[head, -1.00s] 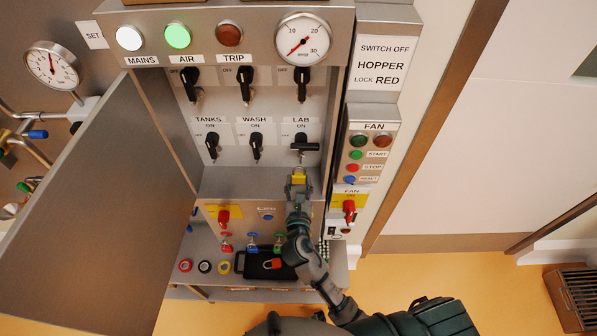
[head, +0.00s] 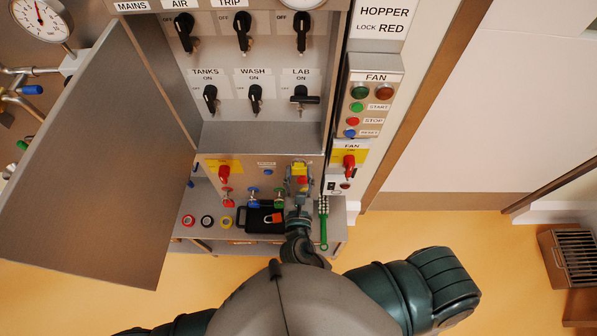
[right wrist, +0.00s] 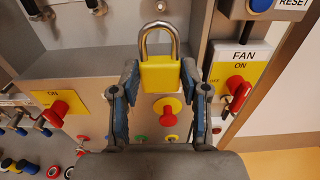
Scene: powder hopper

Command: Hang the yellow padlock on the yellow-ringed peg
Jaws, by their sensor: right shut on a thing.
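My right gripper (head: 299,172) is in front of the panel below the LAB switch. It is shut on the yellow padlock (right wrist: 160,75), with one finger on each side of its body. The padlock is upright in the right wrist view, with its steel shackle up and looking closed. In the head view it is small and partly covered by the fingers. A yellow ring (head: 227,222) sits at the right end of a row with a red ring (head: 188,221) and a black ring (head: 207,221), left of the gripper. My left gripper is out of view.
A black tray (head: 250,226) with a red padlock (head: 272,218) lies right of the rings. A green-handled brush (head: 323,225) is further right. An open cabinet door (head: 95,165) stands at left. Red rotary switches (head: 224,172) and valve handles stick out from the panel.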

